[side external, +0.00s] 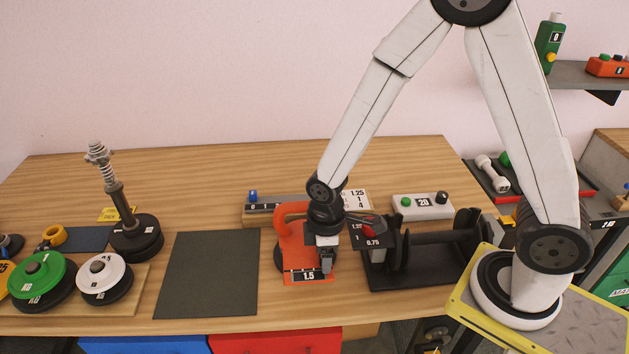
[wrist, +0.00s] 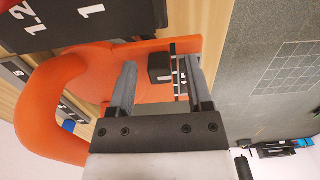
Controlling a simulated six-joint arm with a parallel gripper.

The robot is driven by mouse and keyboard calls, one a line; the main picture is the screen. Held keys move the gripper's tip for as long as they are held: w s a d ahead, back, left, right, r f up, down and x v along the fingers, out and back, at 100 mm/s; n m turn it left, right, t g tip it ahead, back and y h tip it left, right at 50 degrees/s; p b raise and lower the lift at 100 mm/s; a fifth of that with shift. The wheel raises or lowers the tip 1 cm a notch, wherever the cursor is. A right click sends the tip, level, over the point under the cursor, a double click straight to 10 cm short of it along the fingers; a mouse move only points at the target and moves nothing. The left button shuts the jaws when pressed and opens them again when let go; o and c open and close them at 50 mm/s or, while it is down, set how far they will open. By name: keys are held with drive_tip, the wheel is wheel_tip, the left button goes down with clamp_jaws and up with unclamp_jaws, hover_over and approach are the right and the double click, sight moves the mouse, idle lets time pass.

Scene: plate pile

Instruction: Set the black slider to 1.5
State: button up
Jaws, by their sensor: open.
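The orange device (side external: 298,262) stands on the table with a curved orange handle and a front label reading 1.5. It also fills much of the wrist view (wrist: 85,75). My gripper (side external: 326,266) points down over its front right part. In the wrist view my gripper (wrist: 161,64) is open, with one grey finger on each side of a small black block (wrist: 160,70), which looks like the black slider. Gaps show between the block and both fingers. A white-lettered strip lies beside the block, partly hidden by a finger. In the side view the fingers hide the block.
A dark mat (side external: 208,275) lies left of the device. A black rack (side external: 430,265) stands close on the right. Behind are a grey box with a blue knob (side external: 253,196) and a white box reading 23 (side external: 422,207). Green (side external: 38,275) and white (side external: 104,274) discs lie far left.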

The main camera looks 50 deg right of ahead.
drive_tip(key=shift+r, duration=0.15)
drive_tip(key=shift+r, duration=3.75)
drive_tip(key=s+d+m, duration=0.1)
drive_tip(key=d+m, duration=0.1)
drive_tip(key=s+d+m+t, duration=0.1)
drive_tip(key=d+m, duration=0.1)
drive_tip(key=m, duration=0.1)
drive_tip(key=d+r+m+t, duration=0.1)
drive_tip(key=d+m, duration=0.1)
drive_tip(key=shift+s+d+r, duration=0.1)
drive_tip(key=shift+s, duration=0.3)
drive_tip(key=shift+s+d+m+t, duration=0.35)
drive_tip(key=shift+d+m, duration=0.2)
drive_tip(key=shift+m, duration=0.45)
